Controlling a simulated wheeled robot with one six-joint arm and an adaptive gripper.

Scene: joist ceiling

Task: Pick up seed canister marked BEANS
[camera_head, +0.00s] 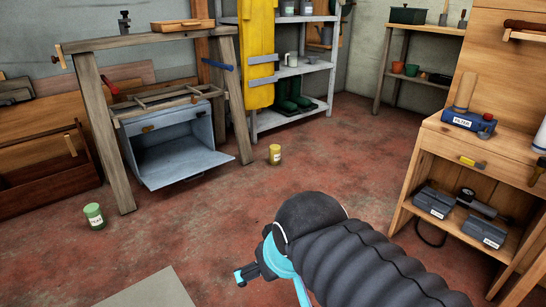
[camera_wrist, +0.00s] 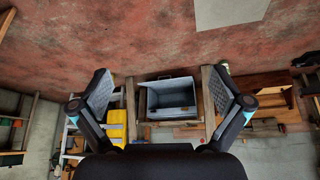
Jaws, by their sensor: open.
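Two small canisters stand on the red floor in the head view. A green one (camera_head: 94,216) with a pale label is at the left, near the bench leg. A yellow one (camera_head: 275,154) with a label is farther back, right of the open blue cabinet. I cannot read either label, so I cannot tell which says BEANS. My gripper (camera_head: 245,275) is low in the head view, apart from both canisters. In the wrist view my gripper (camera_wrist: 162,88) is open, with nothing between its fingers. A pale greenish shape, probably the green canister, shows beside the right finger.
The blue cabinet (camera_head: 178,160) has its door lowered toward the floor under a wooden bench (camera_head: 135,40). Grey shelves (camera_head: 318,70) stand behind. A wooden workbench (camera_head: 490,150) with grey boxes is at the right. A grey mat (camera_head: 150,290) lies in front. The middle floor is clear.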

